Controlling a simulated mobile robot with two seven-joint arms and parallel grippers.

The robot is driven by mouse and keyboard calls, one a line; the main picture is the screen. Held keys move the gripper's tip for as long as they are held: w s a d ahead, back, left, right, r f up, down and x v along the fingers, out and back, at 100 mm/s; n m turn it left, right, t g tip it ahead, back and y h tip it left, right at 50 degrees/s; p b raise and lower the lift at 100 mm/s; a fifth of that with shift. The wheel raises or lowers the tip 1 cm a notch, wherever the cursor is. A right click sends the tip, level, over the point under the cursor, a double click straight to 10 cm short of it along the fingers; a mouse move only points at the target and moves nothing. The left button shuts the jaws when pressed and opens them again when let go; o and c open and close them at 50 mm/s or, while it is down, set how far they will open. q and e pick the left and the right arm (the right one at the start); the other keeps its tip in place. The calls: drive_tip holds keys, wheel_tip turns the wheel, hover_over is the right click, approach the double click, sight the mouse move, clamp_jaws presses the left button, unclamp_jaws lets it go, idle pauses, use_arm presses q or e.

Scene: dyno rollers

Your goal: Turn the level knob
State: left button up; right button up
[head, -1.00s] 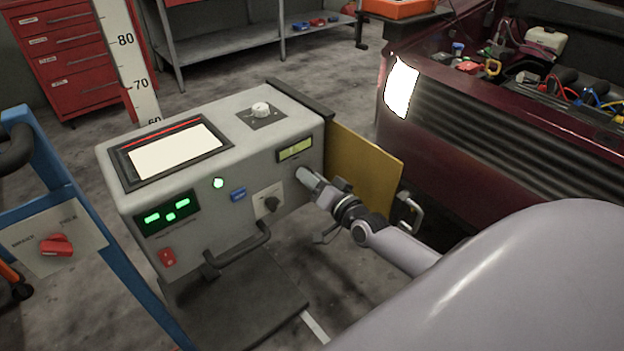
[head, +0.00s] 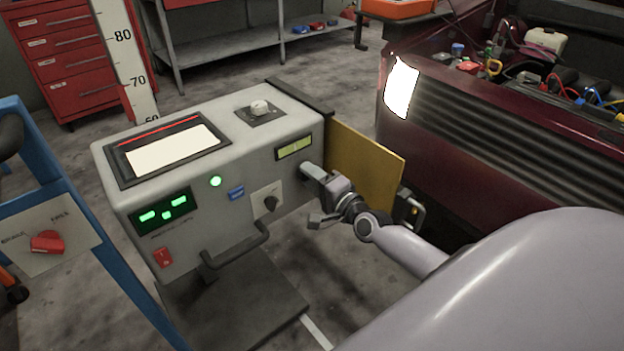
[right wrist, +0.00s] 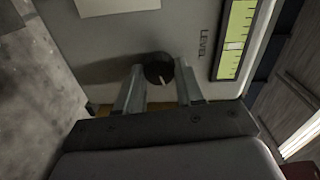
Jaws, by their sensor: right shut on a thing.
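The level knob (right wrist: 158,69) is a small dark round knob with a pale pointer line. In the right wrist view it sits beside the printed word LEVEL and a yellow-green scale strip (right wrist: 236,42). My right gripper (right wrist: 160,84) has one finger on each side of the knob and is shut on it. In the head view the right gripper (head: 309,170) reaches the front of the grey console (head: 215,140), just below the scale window (head: 295,147). It hides the knob there. My left gripper is not in view.
A second black knob (head: 270,203) on a white plate and a dark bar handle (head: 236,252) are left of the gripper. A yellow panel (head: 362,165) stands close on its right, before the red car (head: 480,150). A blue frame with a red switch (head: 47,242) is at far left.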

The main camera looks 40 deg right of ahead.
idle(0.4)
drive_tip(key=o, duration=1)
drive_tip(key=shift+o, duration=0.2)
drive_tip(key=s+p, duration=0.1)
drive_tip(key=s, duration=0.6)
drive_tip(key=shift+d, duration=0.25)
drive_tip(key=shift+r, duration=0.1)
